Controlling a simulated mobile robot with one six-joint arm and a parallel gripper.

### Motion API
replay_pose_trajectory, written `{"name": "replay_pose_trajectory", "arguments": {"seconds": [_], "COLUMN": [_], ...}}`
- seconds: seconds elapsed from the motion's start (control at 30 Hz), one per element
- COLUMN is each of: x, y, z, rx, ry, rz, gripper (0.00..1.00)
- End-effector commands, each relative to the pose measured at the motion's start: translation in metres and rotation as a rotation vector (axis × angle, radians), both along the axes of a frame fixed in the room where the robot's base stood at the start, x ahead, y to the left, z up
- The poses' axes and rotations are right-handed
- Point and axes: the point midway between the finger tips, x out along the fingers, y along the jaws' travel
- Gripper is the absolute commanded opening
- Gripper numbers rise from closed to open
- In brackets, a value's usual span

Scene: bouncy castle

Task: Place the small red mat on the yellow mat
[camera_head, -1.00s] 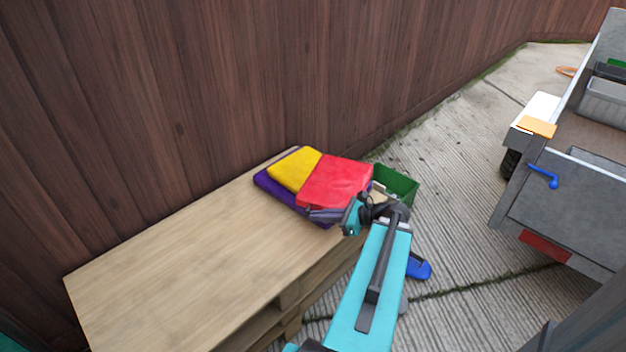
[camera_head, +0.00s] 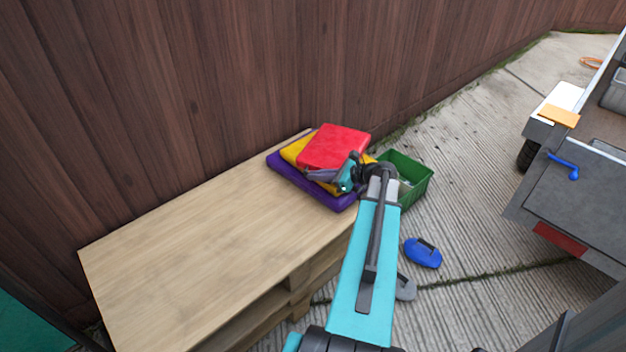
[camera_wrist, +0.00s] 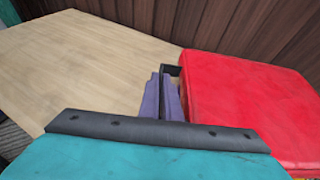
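The small red mat (camera_head: 335,146) lies over the yellow mat (camera_head: 292,152), which shows along its left side and below its front edge. The two overlap on top of a purple mat (camera_head: 290,180) at the pallet's far end. My gripper (camera_head: 330,177) is at the red mat's front edge. In the wrist view the fingers (camera_wrist: 162,98) are close together beside the red mat (camera_wrist: 250,105). They appear shut on a dark strap-like piece at its side; the exact contact is partly hidden. Whether the red mat rests fully on the yellow one cannot be told.
A wooden pallet table (camera_head: 200,240) is bare towards the front left. A brown wooden fence (camera_head: 180,90) stands close behind it. A green crate (camera_head: 415,185) and a blue object (camera_head: 422,252) are on the concrete to the right. A grey trailer (camera_head: 580,205) stands further right.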

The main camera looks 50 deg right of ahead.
Motion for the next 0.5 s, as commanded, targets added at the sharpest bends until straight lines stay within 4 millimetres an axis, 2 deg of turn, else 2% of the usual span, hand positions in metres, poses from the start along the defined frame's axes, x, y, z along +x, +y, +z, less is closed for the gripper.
{"name": "replay_pose_trajectory", "arguments": {"seconds": [0.17, 0.5], "x": [0.0142, 0.0157], "y": [-0.0069, -0.0065], "z": [-0.0014, -0.0011], "rx": [0.0, 0.0], "ry": [-0.001, -0.001], "rz": [0.001, 0.001], "gripper": [0.0, 0.0]}}
